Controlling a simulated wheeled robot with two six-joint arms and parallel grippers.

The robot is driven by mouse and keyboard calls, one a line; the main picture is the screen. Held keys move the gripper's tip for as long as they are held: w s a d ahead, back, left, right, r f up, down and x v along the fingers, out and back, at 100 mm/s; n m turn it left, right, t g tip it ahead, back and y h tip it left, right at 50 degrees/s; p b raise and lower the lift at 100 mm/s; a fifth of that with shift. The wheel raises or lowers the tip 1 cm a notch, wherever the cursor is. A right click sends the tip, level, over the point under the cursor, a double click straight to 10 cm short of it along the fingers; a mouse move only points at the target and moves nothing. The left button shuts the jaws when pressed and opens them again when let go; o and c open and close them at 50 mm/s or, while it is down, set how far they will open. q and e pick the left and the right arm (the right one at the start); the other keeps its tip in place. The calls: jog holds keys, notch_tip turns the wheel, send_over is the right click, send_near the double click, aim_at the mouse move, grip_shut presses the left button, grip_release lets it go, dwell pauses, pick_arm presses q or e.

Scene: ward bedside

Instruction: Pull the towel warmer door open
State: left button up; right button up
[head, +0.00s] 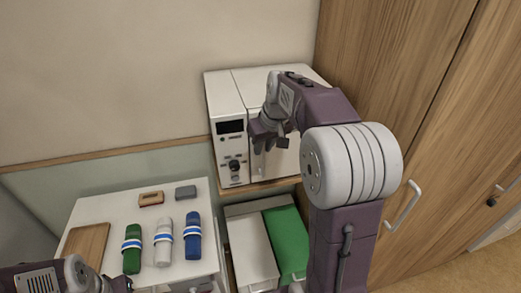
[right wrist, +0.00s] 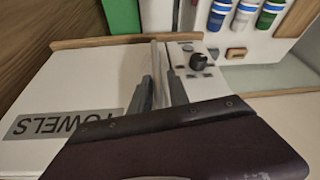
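The towel warmer (head: 226,104) is a white box on a wooden shelf, with a control panel on its left and a door on its right. The door (right wrist: 75,85) carries an upside-down TOWELS label in the right wrist view and looks closed. A pale bar handle (right wrist: 155,60) stands along the door's edge beside the panel. My right gripper (head: 270,143) is in front of the door. In the right wrist view its fingers (right wrist: 160,90) are apart, one on each side of the handle. Part of my left gripper (head: 118,285) shows at the bottom left; its fingers are unclear.
A white bedside top (head: 98,208) at the lower left holds green, white and blue rolls, two small blocks and a wooden board. A green-lidded bin (head: 286,238) stands below the warmer. A wooden cabinet (head: 395,60) closes off the right side.

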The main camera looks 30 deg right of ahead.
jog(key=x, duration=0.4)
jog(key=shift+w+d+f, duration=0.1)
jog(key=shift+w+d, duration=0.2)
jog(key=shift+w, duration=0.1)
jog(key=shift+s+a, duration=0.2)
jog(key=shift+s, duration=0.1)
grip_shut()
dwell(0.7)
